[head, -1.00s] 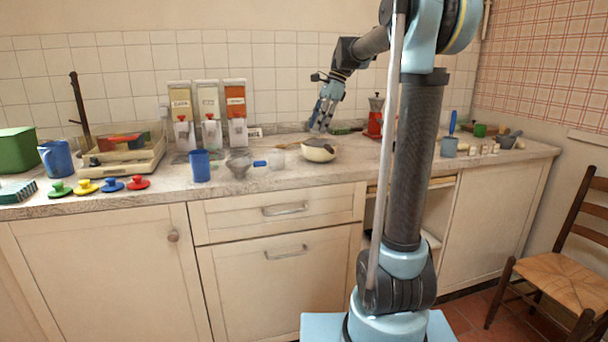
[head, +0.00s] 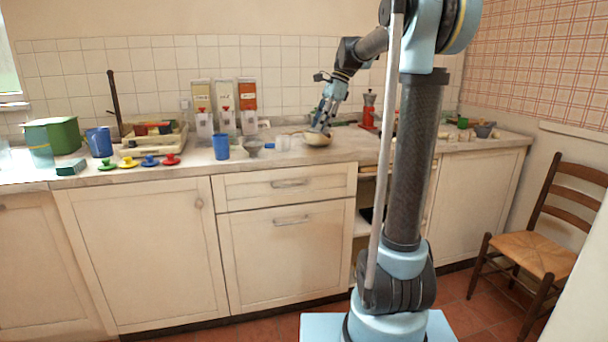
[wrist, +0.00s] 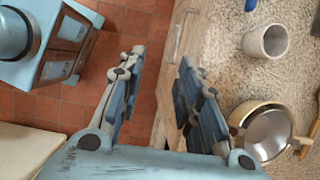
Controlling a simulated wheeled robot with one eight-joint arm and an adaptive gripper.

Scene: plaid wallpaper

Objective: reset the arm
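My gripper (head: 322,120) hangs from my raised, bent arm, by the counter's front edge in the wrist view. In that view its two blue fingers (wrist: 162,85) stand apart with nothing between them. Past the fingers I see red floor tiles and the counter's front edge.
The counter (head: 190,176) holds a blue cup (head: 221,147), coloured lids (head: 150,161), dispensers (head: 225,105) and a red moka pot (head: 368,110). A light cup (wrist: 267,42) lies near the bowl. A wooden chair (head: 535,250) stands at right; floor near it is clear.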

